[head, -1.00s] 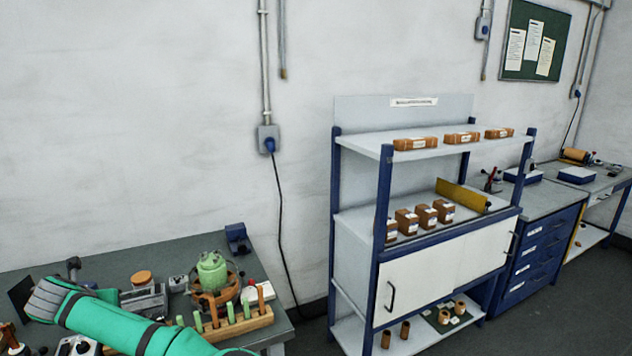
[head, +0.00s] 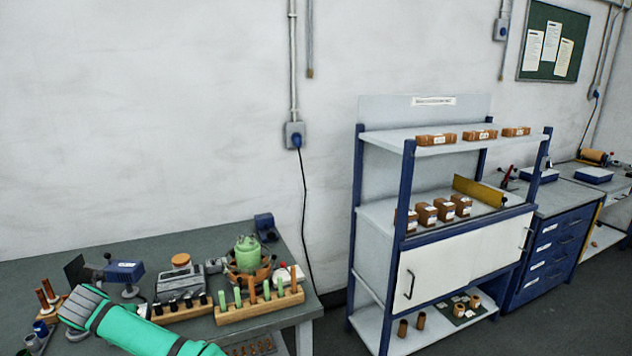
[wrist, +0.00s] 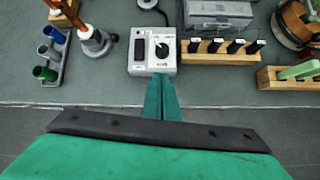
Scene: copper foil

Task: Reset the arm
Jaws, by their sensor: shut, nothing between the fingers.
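My arm, in a green sleeve with dark bands, reaches in from the bottom left of the head view. In the wrist view my gripper (wrist: 162,92) shows two green fingers pressed together with nothing between them. The fingertips appear just in front of a small grey box with a black knob (wrist: 152,52) on the workbench (wrist: 110,88). I cannot tell their height above the bench. The fingertips cannot be made out in the head view.
The bench holds a wooden rack with green and orange sticks (head: 260,302), a green-topped device (head: 247,255), a block with black-handled tools (head: 182,308) and a cup holder (wrist: 52,55). A blue-framed shelf (head: 380,220) with brown boxes stands to the right.

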